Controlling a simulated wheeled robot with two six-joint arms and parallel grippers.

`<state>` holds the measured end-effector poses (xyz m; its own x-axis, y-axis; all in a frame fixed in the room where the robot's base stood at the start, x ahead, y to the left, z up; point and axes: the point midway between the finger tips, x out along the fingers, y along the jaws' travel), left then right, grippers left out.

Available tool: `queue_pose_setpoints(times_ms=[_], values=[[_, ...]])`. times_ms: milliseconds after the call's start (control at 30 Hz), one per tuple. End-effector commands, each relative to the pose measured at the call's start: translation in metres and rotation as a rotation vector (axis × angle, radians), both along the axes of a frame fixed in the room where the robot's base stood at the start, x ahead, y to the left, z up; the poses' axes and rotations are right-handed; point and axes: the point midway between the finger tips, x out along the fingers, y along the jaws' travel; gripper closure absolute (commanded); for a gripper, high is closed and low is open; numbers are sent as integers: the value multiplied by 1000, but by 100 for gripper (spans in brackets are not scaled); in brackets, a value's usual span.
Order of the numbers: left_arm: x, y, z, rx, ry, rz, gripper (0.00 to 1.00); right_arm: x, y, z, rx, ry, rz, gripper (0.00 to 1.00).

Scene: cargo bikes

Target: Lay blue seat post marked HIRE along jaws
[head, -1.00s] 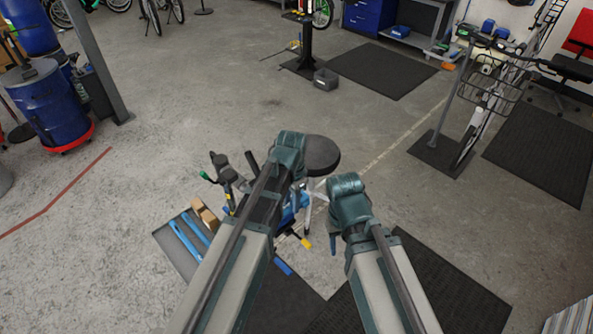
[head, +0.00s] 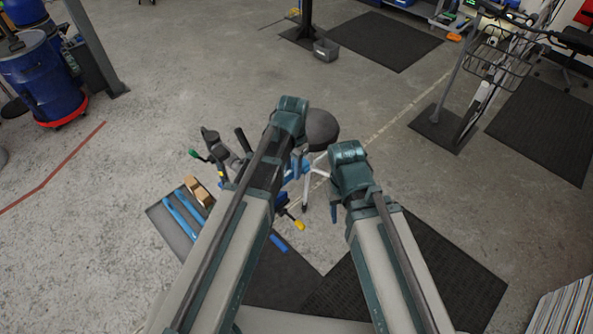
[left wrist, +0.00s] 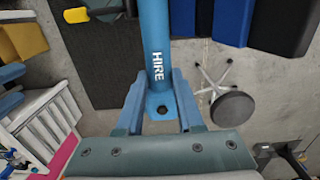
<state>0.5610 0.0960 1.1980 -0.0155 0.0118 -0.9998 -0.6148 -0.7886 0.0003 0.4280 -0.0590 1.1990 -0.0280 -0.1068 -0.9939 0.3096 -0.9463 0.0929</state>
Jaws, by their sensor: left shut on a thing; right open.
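The blue seat post (left wrist: 158,45) marked HIRE stretches away from my left gripper (left wrist: 160,78) in the left wrist view. My left gripper is shut on its near end, with one finger on each side. In the head view my left arm hides most of this gripper and the post. A dark clamp-like device (head: 213,145) with a green handle stands left of my left wrist in the head view; its jaws cannot be made out clearly. My right gripper (head: 334,211) points down, right of the stool, open and largely hidden by its own wrist.
A round black stool (head: 322,129) stands just beyond my wrists. A grey mat (head: 163,222) at left carries blue tubes (head: 183,222) and cardboard boxes (head: 197,190). Dark mats lie below my arms. The floor ahead is mostly clear up to a small grey bin (head: 326,49).

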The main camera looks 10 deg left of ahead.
Motion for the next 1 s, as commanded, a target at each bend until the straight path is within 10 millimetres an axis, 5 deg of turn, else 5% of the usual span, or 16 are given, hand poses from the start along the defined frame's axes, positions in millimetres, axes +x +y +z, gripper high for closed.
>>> queue_pose_setpoints(times_ms=[600, 1000], values=[[0, -1, -49, -2, 1, 0, 100, 1, 0, -48, 0, -1, 8, 50], [-2, -2, -52, -6, 4, -1, 100, 1, 0, -52, 0, -1, 7, 50]])
